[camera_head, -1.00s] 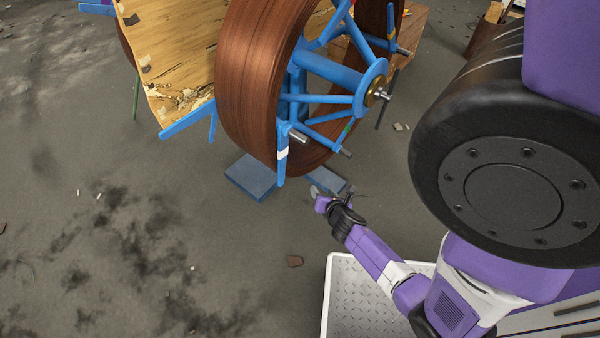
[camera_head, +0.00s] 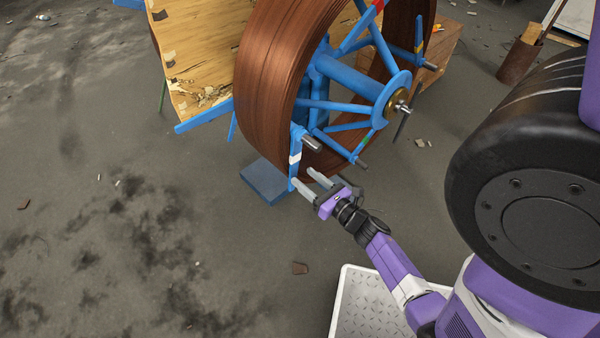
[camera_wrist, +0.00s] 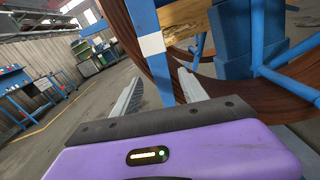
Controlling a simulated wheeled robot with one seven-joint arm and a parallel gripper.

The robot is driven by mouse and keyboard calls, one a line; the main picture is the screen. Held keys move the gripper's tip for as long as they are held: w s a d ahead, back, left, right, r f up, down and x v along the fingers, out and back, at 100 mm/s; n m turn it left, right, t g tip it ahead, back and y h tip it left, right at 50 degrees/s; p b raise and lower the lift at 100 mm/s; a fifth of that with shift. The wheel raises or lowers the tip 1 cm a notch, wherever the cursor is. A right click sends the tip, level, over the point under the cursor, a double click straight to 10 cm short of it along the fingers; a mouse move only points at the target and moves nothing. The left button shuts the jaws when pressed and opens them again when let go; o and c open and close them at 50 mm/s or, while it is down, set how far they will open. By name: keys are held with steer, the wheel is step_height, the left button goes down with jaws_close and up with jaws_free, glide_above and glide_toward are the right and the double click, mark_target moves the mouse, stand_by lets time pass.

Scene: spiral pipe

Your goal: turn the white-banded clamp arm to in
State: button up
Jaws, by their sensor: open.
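The white-banded clamp arm (camera_head: 295,158) is a short blue bar with one white band, near the lower front of the blue wheel frame. It hangs down across the edge of the brown pipe coil (camera_head: 262,85). In the wrist view the same clamp arm (camera_wrist: 152,44) runs upright just ahead of the jaws, its white band in clear sight. My gripper (camera_head: 308,180) is open, with two grey fingers pointing at the clamp arm's lower end. In the wrist view the fingers of my gripper (camera_wrist: 158,88) lie to either side of the bar's lower part; contact cannot be told.
Other spokes (camera_head: 345,107) and a hub (camera_head: 398,103) fill the wheel's face. A blue block (camera_head: 264,183) lies on the floor under the coil. A wooden panel (camera_head: 195,60) stands at left. The floor at lower left is mostly clear.

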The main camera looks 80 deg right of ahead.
mark_target(295, 169)
steer(key=shift+x, duration=1.65)
jaws_close()
